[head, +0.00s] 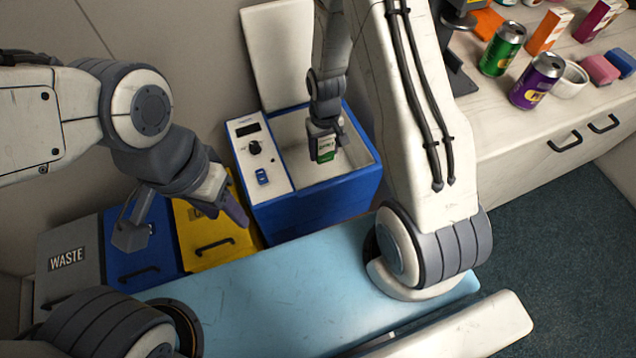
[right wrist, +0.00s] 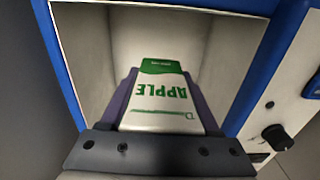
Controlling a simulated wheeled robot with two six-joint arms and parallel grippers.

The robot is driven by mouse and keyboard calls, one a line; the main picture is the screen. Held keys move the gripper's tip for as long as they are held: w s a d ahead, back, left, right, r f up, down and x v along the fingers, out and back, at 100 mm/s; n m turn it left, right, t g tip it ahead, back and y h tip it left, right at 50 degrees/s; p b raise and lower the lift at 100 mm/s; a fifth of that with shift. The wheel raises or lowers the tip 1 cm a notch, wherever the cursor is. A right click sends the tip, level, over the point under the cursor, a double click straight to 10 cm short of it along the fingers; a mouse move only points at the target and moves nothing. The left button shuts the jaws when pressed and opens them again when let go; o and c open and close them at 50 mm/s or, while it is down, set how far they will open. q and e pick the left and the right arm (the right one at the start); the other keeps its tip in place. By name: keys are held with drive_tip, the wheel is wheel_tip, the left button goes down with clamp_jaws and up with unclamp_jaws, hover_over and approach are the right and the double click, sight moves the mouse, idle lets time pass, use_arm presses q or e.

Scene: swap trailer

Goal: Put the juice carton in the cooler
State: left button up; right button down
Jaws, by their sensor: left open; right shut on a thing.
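The juice carton (right wrist: 160,105) is white and green with "APPLE" on it. My right gripper (right wrist: 160,88) is shut on it, with a finger along each side. In the head view the carton (head: 326,150) hangs from my right gripper (head: 325,130) within the cooler's opening. The cooler (head: 318,212) is a blue box with a pale inside, and its white lid (head: 281,55) stands open behind it. The right wrist view looks into the cooler, with its blue rim (right wrist: 262,75) around the carton. I cannot tell whether the carton touches the floor inside. My left gripper (head: 185,225) is open and empty, left of the cooler.
A control panel (head: 257,150) is on the cooler's left side. Yellow (head: 212,235), blue (head: 140,250) and grey waste (head: 68,265) bins stand left of it. The counter (head: 500,150) at right holds a green can (head: 502,50), a purple can (head: 537,80) and cartons.

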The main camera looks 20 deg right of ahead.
drive_tip(key=b, duration=1.3)
hover_over(322, 178)
drive_tip(key=shift+f, duration=2.2)
wheel_tip(322, 178, down, 9)
drive_tip(key=b, duration=0.2)
drive_tip(key=shift+f+b, duration=0.2)
drive_tip(key=shift+b, duration=0.1)
drive_tip(key=shift+f, duration=0.2)
drive_tip(key=shift+c, duration=0.6)
unclamp_jaws()
drive_tip(key=shift+r, duration=0.1)
